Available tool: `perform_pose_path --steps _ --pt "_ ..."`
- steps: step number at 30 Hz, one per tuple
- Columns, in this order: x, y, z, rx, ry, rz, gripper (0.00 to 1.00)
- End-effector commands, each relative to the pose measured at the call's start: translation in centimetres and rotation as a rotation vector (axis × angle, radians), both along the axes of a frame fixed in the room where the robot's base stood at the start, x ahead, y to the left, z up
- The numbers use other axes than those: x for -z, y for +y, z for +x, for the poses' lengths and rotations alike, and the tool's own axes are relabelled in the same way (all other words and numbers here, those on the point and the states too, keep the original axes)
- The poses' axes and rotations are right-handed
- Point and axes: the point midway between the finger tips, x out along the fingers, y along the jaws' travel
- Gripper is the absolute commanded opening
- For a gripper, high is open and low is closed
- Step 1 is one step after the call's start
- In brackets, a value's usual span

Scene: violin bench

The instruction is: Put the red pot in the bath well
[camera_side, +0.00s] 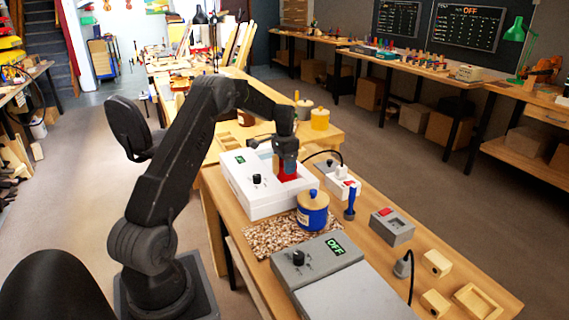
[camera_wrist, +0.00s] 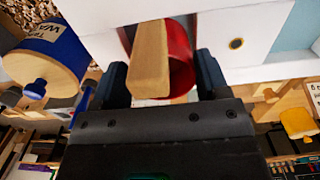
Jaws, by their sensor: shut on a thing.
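The red pot (camera_side: 288,174) is under my gripper (camera_side: 286,154) at the right part of the white bath (camera_side: 262,205). In the wrist view, the red pot (camera_wrist: 182,60) shows behind a pale wooden piece (camera_wrist: 150,62), which looks like its handle. My gripper (camera_wrist: 160,82) is shut on the pot, with the wooden piece between its fingers. The pot lies at the bath's opening, and a dark edge of the well (camera_wrist: 127,36) shows beside it. How deep the pot sits is hidden by the gripper and the bath's top.
A blue pot with a wooden lid (camera_side: 312,211) stands on a speckled mat (camera_side: 262,240) before the bath. A blue-handled tool (camera_side: 349,202) stands to its right. A grey control box (camera_side: 318,262) reading OFF, a switch box (camera_side: 392,227) and wooden blocks (camera_side: 436,263) occupy the near bench.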

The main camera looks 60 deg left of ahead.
Motion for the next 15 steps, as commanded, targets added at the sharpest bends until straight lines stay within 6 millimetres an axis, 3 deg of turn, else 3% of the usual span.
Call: perform_pose_path --steps 7,8,15 --pt "0.34 0.01 -0.01 0.0 0.0 0.0 0.43" --pt "0.31 0.01 -0.01 0.0 0.0 0.0 0.71" --pt "0.29 0.0 -0.02 0.0 0.001 -0.001 0.94"
